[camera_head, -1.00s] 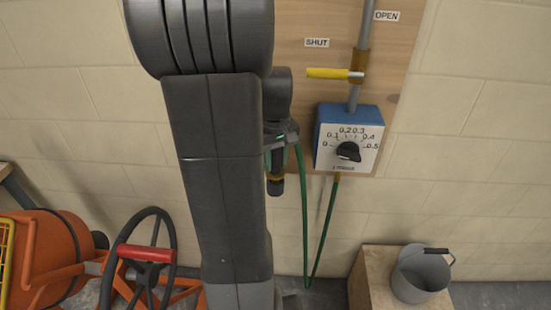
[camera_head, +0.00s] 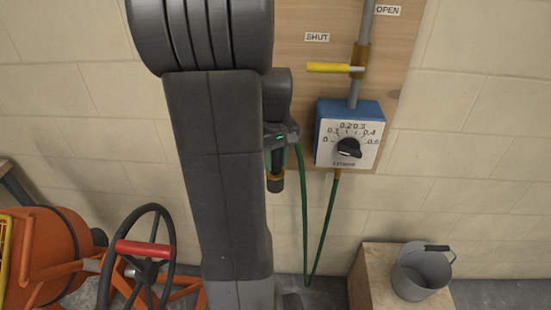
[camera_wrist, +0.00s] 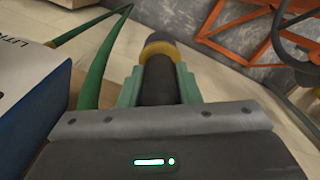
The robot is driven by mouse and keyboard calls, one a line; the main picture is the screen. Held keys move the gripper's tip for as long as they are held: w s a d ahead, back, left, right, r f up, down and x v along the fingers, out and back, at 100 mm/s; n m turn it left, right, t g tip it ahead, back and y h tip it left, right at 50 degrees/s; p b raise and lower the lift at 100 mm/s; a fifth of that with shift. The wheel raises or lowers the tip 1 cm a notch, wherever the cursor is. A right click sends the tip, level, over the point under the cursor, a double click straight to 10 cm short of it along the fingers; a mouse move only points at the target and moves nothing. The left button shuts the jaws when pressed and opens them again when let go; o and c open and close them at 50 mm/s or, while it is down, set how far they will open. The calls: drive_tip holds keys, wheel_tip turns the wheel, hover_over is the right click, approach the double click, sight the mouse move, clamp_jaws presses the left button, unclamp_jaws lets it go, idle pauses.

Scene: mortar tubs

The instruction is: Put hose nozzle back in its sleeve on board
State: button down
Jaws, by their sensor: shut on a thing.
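The hose nozzle (camera_wrist: 160,74) is a dark cylinder with a brass-yellow collar. It lies between the green fingers of my gripper (camera_wrist: 158,88) in the wrist view, and the fingers are shut on it. In the head view the nozzle (camera_head: 276,182) hangs tip down beside my arm, left of the blue dial box (camera_head: 349,135). The green hose (camera_head: 304,215) runs from the gripper down in a loop and up to the box. The wooden board (camera_head: 300,58) is partly hidden by my arm. I cannot make out the sleeve.
A yellow-handled valve lever (camera_head: 328,68) points left near the SHUT label. A grey bucket (camera_head: 421,272) stands on a wooden block (camera_head: 372,265) at lower right. An orange mixer (camera_head: 55,255) with a black wheel (camera_head: 137,265) is at lower left.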

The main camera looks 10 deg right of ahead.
idle(0.3)
drive_tip(key=c, duration=1)
unclamp_jaws()
wheel_tip(320, 180, up, 14)
drive_tip(key=shift+f, duration=0.1)
wheel_tip(320, 180, down, 14)
drive_tip(key=shift+r, duration=0.1)
drive_tip(key=shift+r+p, duration=0.3)
drive_tip(key=shift+r, duration=0.15)
